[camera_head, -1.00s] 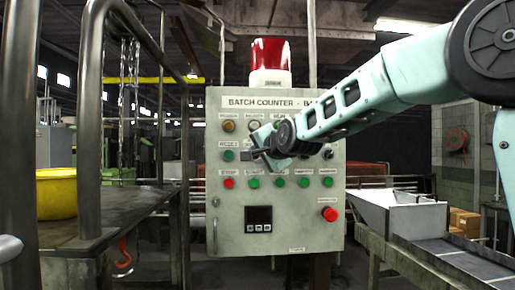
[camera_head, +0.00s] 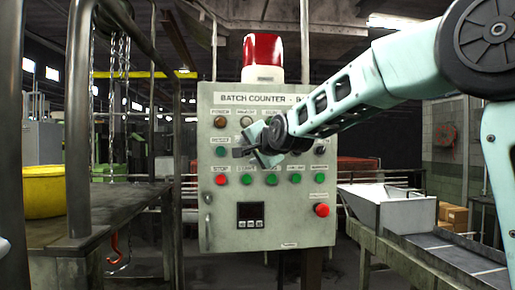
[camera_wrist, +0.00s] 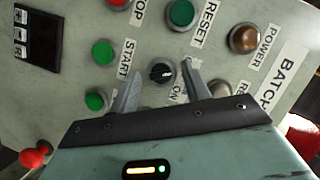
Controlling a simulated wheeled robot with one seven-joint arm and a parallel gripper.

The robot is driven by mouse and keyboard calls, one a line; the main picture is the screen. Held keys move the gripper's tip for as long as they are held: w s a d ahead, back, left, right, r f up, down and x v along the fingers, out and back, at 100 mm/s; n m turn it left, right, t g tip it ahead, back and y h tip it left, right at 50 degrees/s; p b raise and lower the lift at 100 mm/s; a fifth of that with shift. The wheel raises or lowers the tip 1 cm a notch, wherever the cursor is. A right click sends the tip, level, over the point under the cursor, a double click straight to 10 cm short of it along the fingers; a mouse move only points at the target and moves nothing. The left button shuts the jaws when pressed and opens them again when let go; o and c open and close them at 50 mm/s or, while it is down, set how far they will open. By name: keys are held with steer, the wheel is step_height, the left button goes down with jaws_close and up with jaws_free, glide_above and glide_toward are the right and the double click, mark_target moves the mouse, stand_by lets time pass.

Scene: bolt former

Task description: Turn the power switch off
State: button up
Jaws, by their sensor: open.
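The grey control panel (camera_head: 267,185) faces me, headed "BATCH COUNTER". In the wrist view a small black rotary knob (camera_wrist: 162,73) with a light pointer mark sits on it, with an "ON" label beside it. It looks like the power switch; the fingers cover part of its lettering. My gripper (camera_wrist: 159,56) is open, with one finger on each side of the knob. I cannot tell whether either finger touches it. In the head view my gripper (camera_head: 239,150) is in front of the panel's upper left and hides the knob.
A brown lamp labelled POWER (camera_wrist: 244,38) and a green RESET button (camera_wrist: 181,13) are near the knob. A green START button (camera_wrist: 103,52) is on its other side. A red mushroom button (camera_head: 321,210) is at the panel's lower right. Metal railings (camera_head: 80,120) stand at left.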

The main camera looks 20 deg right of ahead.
steer(key=s+r+p, duration=0.3)
steer(key=s+p, duration=0.8)
steer(key=s, duration=0.6)
steer(key=shift+d+r, duration=0.2)
steer(key=shift+d, duration=0.05)
steer(key=s+a+f+n+g+y+b, duration=0.2)
steer(key=s+a+f+n+g+b, duration=0.15)
steer(key=a+f, duration=0.45)
steer(key=s+a+f+n+g+y+b, duration=0.1)
steer(key=s+a+f+n+g+b, duration=0.3)
steer(key=f, duration=0.8)
steer(key=s+a+f+n+g+h+b, duration=0.3)
steer(key=s+f+n+g+b, duration=0.3)
steer(key=s+f+n, duration=0.6)
steer(key=s+f+g, duration=0.2)
steer(key=s+f, duration=0.5)
steer(key=shift+a, duration=0.3)
